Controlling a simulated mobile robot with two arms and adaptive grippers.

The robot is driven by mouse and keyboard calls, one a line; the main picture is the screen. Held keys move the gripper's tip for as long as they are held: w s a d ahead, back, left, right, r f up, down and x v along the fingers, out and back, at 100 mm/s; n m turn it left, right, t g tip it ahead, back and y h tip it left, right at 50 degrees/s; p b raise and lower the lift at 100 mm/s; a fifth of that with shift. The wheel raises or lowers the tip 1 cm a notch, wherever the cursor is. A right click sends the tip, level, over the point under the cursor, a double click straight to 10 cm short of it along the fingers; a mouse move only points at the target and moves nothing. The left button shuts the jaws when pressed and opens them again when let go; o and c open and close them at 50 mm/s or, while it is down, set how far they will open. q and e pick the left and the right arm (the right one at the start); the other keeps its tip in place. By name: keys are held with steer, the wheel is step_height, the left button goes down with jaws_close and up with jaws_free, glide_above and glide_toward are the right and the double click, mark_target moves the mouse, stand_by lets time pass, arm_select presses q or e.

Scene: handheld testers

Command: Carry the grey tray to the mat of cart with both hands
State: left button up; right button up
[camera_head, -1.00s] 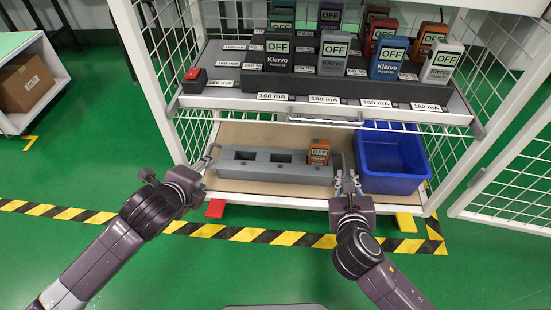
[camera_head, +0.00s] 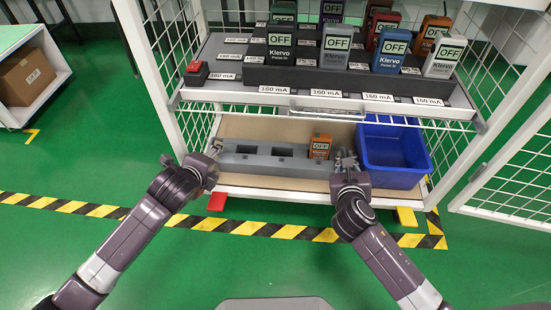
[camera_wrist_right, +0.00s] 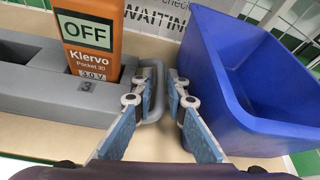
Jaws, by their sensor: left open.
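The grey tray (camera_head: 262,171) lies on the beige bottom shelf of the white rack. It has two empty slots and an orange tester (camera_head: 320,147) reading OFF at its right end; the tester also shows in the right wrist view (camera_wrist_right: 88,55). My left gripper (camera_head: 214,149) is open at the tray's left end; whether its fingers straddle the handle there is too small to tell. My right gripper (camera_head: 346,156) is at the right end. In the right wrist view its fingers (camera_wrist_right: 165,90) stand apart, with the tray's grey handle (camera_wrist_right: 155,107) between them, nearer the left finger. No mat is identifiable.
A blue bin (camera_head: 392,181) stands close to the right of my right gripper. Above the tray, a shelf (camera_head: 225,97) with several testers and a front bar overhangs. A white table (camera_head: 52,70) with a cardboard box is at left.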

arm_select(q)
steer(key=c, duration=0.4)
arm_select(e)
jaws_close()
arm_select(q)
jaws_close()
steer(key=shift+d, duration=0.1)
arm_select(e)
steer(key=shift+w+a+r, duration=0.1)
arm_select(q)
steer(key=shift+r, duration=0.1)
arm_select(e)
steer(key=shift+r, duration=0.15)
